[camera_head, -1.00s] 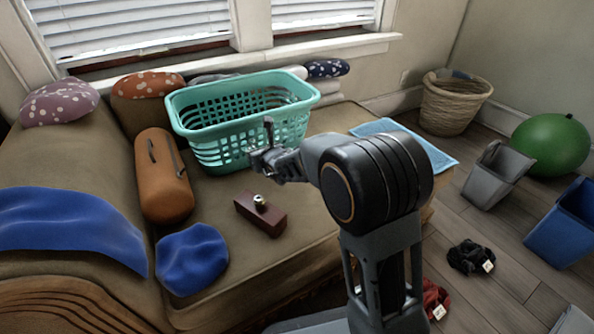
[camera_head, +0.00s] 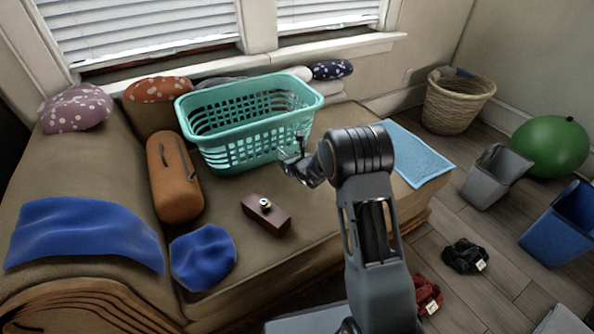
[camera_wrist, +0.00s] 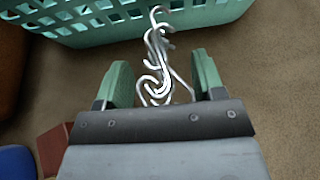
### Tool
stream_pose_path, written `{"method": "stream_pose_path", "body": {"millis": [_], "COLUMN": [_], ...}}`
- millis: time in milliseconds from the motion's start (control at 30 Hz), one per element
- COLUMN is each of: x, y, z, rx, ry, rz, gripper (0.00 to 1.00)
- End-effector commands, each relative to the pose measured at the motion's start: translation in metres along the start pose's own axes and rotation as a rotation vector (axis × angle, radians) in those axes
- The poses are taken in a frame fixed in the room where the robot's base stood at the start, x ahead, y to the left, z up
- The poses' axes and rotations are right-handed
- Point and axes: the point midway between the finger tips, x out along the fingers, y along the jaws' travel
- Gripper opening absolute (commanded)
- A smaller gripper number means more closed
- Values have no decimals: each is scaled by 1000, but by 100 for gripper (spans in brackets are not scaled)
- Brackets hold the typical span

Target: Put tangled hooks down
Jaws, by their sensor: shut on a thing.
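Tangled silvery metal hooks (camera_wrist: 159,58) sit between the two green finger pads of my gripper (camera_wrist: 160,85) in the wrist view. My gripper is shut on them. Their lower part is hidden behind the gripper body. In the head view my gripper (camera_head: 294,165) is above the brown couch seat (camera_head: 320,205), just in front of the teal laundry basket. The hooks show there only as a small dark shape (camera_head: 301,142) sticking up at the gripper.
The teal basket (camera_head: 250,118) stands behind my gripper. A dark red box (camera_head: 266,216) with a small round thing on top lies to the left. A light blue towel (camera_head: 415,152) lies right.

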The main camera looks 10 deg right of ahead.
Motion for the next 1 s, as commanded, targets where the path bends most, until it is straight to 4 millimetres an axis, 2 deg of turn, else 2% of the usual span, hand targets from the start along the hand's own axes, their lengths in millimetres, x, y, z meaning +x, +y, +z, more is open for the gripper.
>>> {"method": "stream_pose_path", "body": {"millis": [33,133,567,800,1000], "x": [6,12,23,35,34], "y": [-7,-17,-34,-34,-34], "z": [-10,-19,-36,-63,-62], "rx": [1,2,1,1,0], "ry": [-1,-2,-1,-2,-3], "rz": [-2,-1,-1,0,0], "gripper": [37,37,37,37,37]}}
